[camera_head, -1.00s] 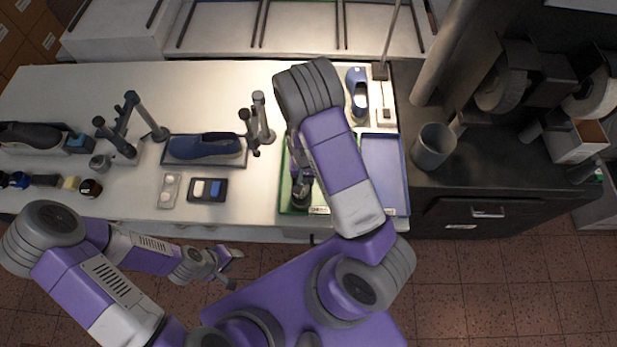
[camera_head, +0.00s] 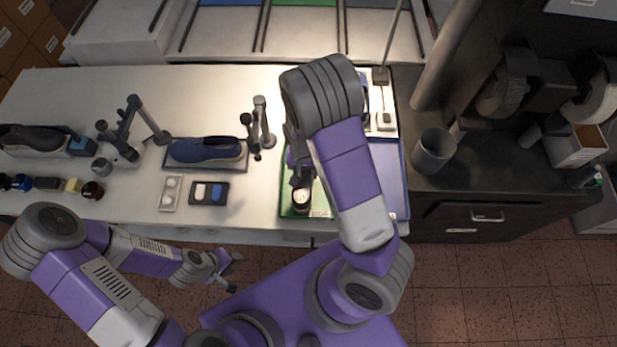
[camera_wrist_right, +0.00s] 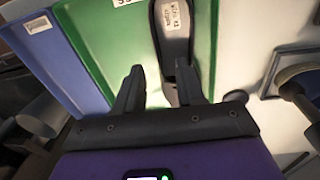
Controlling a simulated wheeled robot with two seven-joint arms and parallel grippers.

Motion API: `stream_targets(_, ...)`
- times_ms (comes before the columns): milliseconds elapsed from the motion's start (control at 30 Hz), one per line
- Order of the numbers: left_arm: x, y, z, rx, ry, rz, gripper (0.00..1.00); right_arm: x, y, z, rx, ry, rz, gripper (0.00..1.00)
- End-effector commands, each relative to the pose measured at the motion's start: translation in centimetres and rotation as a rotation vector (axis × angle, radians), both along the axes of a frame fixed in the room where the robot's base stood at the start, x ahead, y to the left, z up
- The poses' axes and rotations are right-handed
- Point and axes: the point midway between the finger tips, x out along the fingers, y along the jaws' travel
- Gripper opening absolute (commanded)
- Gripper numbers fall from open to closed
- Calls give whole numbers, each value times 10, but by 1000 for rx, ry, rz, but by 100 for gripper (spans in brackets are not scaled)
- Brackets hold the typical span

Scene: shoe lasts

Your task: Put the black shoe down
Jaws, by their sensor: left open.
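The black shoe (camera_wrist_right: 171,25) with a pale labelled insole is over the green tray (camera_wrist_right: 98,25) in the right wrist view. My left gripper (camera_head: 238,272) is open and empty, in front of the table.
A blue tray (camera_head: 391,165) adjoins the green tray. A blue shoe (camera_head: 207,150) lies on a tray left of a grey stand (camera_head: 263,125). A small dark palette (camera_head: 209,193) sits in front. A grey cup (camera_head: 433,150) stands on the dark counter. The back left tabletop is clear.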

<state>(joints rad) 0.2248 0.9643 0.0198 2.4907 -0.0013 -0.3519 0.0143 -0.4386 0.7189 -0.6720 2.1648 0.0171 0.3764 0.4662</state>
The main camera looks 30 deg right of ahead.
Motion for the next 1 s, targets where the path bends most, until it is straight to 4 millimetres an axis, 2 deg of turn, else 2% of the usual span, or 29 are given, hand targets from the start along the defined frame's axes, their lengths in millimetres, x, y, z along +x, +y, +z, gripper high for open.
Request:
stream_targets(33, 0, 0, 2, 0, 0, 0, 44, 1, 1, 12, 1, -4, 1, 38)
stream_targets(100, 0, 0, 4, 0, 0, 0, 44, 1, 2, 23, 1, -3, 1, 38)
stream_targets(300, 0, 0, 6, 0, 0, 0, 44, 1, 3, 42, 0, 0, 0, 38)
stream_targets(1000, 0, 0, 6, 0, 0, 0, 44, 1, 3, 43, 0, 2, -1, 38)
